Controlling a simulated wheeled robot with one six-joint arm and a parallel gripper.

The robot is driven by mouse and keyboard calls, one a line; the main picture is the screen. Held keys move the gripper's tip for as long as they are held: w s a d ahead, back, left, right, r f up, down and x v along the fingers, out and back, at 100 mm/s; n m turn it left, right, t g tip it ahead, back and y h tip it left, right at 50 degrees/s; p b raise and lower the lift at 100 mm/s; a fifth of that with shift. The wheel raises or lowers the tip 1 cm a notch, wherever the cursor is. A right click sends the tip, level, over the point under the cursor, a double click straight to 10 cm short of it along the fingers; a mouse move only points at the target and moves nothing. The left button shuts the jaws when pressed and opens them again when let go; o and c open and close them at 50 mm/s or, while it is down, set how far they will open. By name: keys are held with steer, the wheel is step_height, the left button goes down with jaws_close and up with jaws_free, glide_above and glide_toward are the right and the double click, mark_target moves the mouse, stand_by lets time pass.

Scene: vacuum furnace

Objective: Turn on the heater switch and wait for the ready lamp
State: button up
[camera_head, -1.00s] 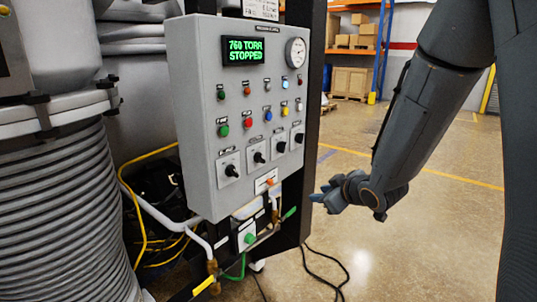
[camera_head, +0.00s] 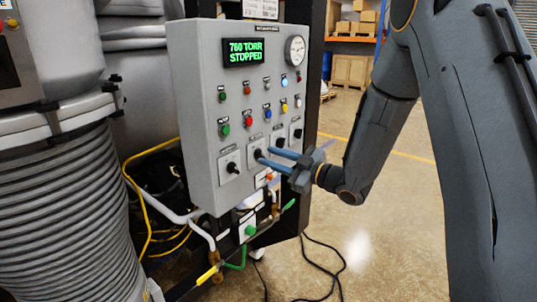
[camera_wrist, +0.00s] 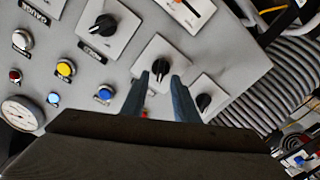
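The grey control panel (camera_head: 205,110) faces me with a row of black rotary switches along its lower part. Their labels are too small for me to read, so I cannot tell which is the heater switch. My gripper (camera_head: 268,154) is at the second switch from the left. In the wrist view its two blue fingers (camera_wrist: 160,78) are apart, on either side of that black knob (camera_wrist: 161,66); I cannot tell whether they touch it. One pale blue lamp (camera_head: 284,80) looks lit; I cannot tell which lamp is the ready lamp. The display (camera_head: 244,52) reads 760 TORR STOPPED.
The leftmost switch (camera_head: 233,168) and third switch (camera_head: 279,143) flank my gripper closely. Coloured buttons, such as a red one (camera_head: 248,121), sit above. A ribbed metal chamber (camera_head: 65,210) stands left. Black cables (camera_head: 325,265) lie on the floor, which is otherwise open to the right.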

steer(key=shift+x, duration=0.95)
steer(key=shift+c, duration=0.4)
jaws_close()
steer(key=shift+m, duration=0.3)
steer(key=m+p, duration=0.1)
steer(key=m, duration=0.2)
steer(key=m+p, duration=0.1)
steer(key=m, duration=0.3)
steer(key=m+p, duration=0.1)
steer(key=m, duration=0.3)
steer(key=shift+w+d+p, duration=0.3)
steer(key=shift+m, duration=0.3)
